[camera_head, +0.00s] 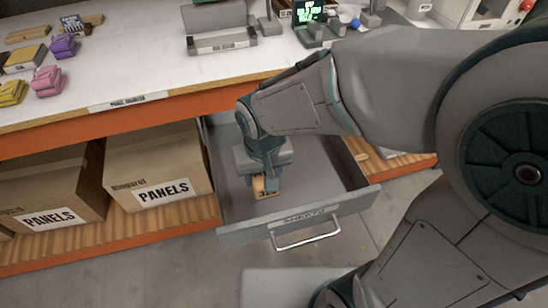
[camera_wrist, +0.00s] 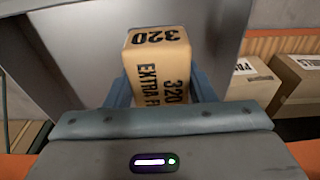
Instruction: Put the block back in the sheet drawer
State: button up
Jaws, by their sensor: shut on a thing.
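The block (camera_head: 260,189) is tan with black print; in the wrist view the block (camera_wrist: 158,62) reads "320" and "EXTRA F". My gripper (camera_head: 262,182) is shut on it, with a blue finger on each side of it in the wrist view (camera_wrist: 160,88). The sheet drawer (camera_head: 290,222) is pulled open, grey, with a handle on its labelled front. The gripper and block are over or within the drawer's opening in the head view. Whether the block touches the drawer floor, I cannot tell. My arm hides part of the drawer's back.
Cardboard boxes labelled PANELS (camera_head: 158,175) stand on the wooden shelf left of the drawer. The white worktop (camera_head: 150,65) above holds pink, purple and yellow items at its left, and a grey holder (camera_head: 222,42) behind the drawer.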

jog(key=w+f, duration=0.2)
jog(key=w, duration=0.1)
jog(key=w+d+f, duration=0.1)
jog(key=w+f, duration=0.1)
jog(key=w, duration=0.2)
jog(key=w+f+b, duration=0.1)
jog(key=w+f, duration=0.1)
jog(key=w, duration=0.2)
jog(key=shift+d+f, duration=0.15)
jog(key=shift+f, duration=0.25)
jog(key=shift+f+b, duration=0.35)
jog(key=shift+f, duration=1.6)
jog(key=shift+f, duration=0.2)
jog(key=o, duration=0.9)
jog(key=shift+o, duration=0.2)
